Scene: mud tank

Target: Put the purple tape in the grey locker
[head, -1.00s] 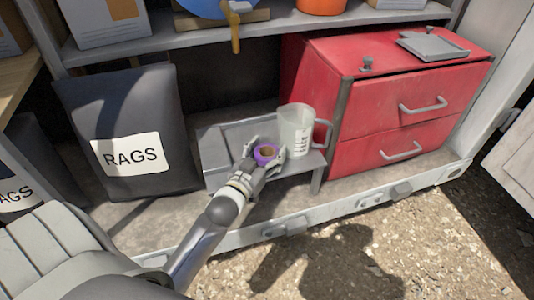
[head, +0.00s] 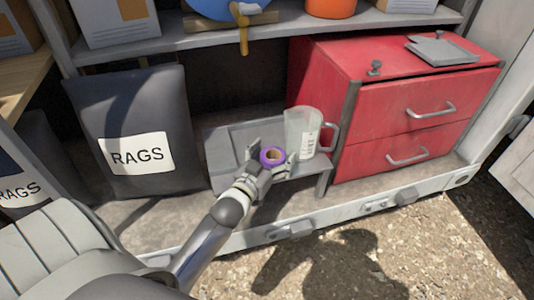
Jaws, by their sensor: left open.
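The purple tape (head: 273,156) is a small roll with a tan core, on or just above a low grey stand (head: 222,150) inside the grey locker (head: 255,232). My left gripper (head: 270,154) comes in from the lower left and is open, with one finger on each side of the tape. I cannot tell whether the fingers touch it. The gripper hides part of the tape's near side. My right gripper is not in view.
A clear measuring jug (head: 302,133) stands just right of the tape. A red drawer cabinet (head: 400,115) is on the right, with a grey tray (head: 440,51) on top. A dark rags bag (head: 130,130) stands at left. A shelf (head: 290,30) runs above.

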